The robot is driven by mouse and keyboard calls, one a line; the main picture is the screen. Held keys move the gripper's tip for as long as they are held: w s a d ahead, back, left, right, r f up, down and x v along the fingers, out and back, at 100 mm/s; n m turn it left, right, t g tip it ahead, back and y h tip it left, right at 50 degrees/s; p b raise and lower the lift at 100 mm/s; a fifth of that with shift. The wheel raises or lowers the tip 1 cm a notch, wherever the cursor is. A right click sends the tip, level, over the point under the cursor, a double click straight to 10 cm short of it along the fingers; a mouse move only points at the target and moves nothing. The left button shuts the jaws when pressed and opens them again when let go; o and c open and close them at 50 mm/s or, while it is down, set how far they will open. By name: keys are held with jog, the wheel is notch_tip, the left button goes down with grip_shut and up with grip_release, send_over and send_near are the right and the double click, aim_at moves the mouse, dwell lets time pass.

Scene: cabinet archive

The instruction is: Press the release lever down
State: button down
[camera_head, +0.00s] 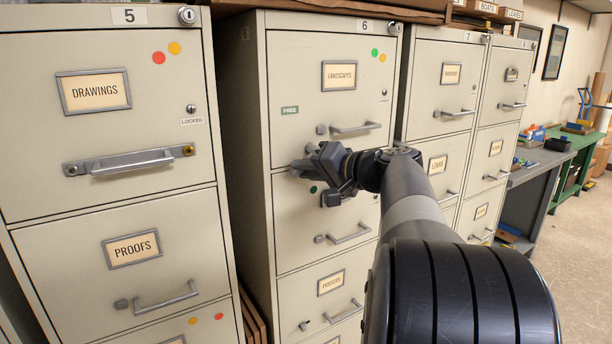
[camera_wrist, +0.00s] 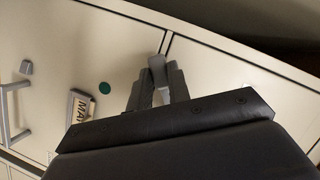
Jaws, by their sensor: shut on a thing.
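My gripper (camera_head: 305,170) is at the left side of cabinet 6, near the seam between its top drawer and the second drawer. In the wrist view my gripper (camera_wrist: 158,85) has its dark fingers close together around a light grey piece (camera_wrist: 157,68), which appears to be the release lever. The fingers hide most of it, and I cannot tell its tilt. The second drawer (camera_head: 290,215) bears a green dot and a label starting "MA" (camera_wrist: 80,107). The top drawer (camera_head: 300,75), labelled Landscapes, looks closed.
Cabinet 5 (camera_head: 110,180) stands to the left, with a bar across its Drawings drawer. Drawer handles (camera_head: 350,234) stick out below my gripper. More cabinets (camera_head: 440,90) stand to the right, then a green workbench (camera_head: 575,150). The floor at the right is open.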

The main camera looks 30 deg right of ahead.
dwell(0.4)
jog(key=c, duration=1.3)
grip_release()
jog(key=v, duration=1.1)
jog(key=shift+a, duration=0.1)
jog(key=shift+c, duration=0.4)
